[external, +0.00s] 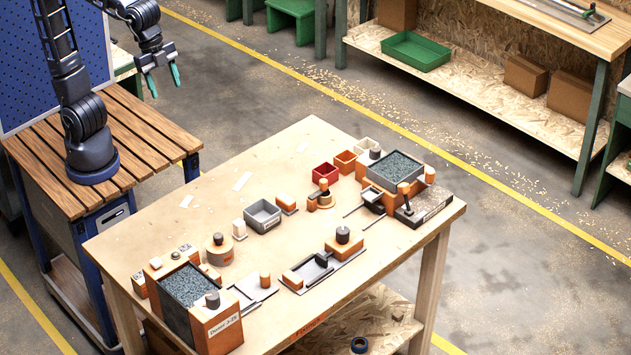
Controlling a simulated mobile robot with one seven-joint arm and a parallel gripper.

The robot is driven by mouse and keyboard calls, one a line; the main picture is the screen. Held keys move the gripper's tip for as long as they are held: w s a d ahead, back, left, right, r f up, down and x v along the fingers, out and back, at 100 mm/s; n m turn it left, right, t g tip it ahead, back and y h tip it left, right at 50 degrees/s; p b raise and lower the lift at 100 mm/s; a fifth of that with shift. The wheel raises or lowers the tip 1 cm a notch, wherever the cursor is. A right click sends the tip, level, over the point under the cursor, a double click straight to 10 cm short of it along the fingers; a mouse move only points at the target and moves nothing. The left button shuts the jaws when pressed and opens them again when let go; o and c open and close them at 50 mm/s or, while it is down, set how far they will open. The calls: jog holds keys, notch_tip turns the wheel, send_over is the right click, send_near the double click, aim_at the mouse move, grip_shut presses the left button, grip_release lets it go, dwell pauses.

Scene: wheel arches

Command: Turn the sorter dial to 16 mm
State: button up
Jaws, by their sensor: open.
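My gripper (164,82) hangs open and empty in the air beyond the far left of the workbench, well away from everything on it. Two round orange pieces with knobs stand on the workbench (150,231). One dial-like piece (219,253) with a grey knob is at the left, behind a box of grey granules. The other dial-like piece (321,199) is near the middle back. I cannot tell which is the sorter dial. No 16 mm mark or dial setting is readable at this size.
A granule-filled orange box (222,329) stands at the front left, another granule tray (396,170) at the back right. Between them are a grey bin (263,216), a red bin (325,174) and low orange fixtures (293,280). The bench's left back area is mostly clear.

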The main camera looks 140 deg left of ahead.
jog(key=w+a+m+g, duration=0.1)
jog(key=w+a, duration=1.1)
jog(key=w, duration=0.2)
jog(key=m+g, duration=0.2)
jog(key=m, duration=0.2)
send_over(375, 148)
notch_tip(375, 148, down, 28)
jog(key=shift+h, duration=0.4)
notch_tip(375, 148, down, 10)
jog(key=shift+w+f, duration=0.1)
jog(key=shift+f, duration=0.15)
jog(key=c, duration=1)
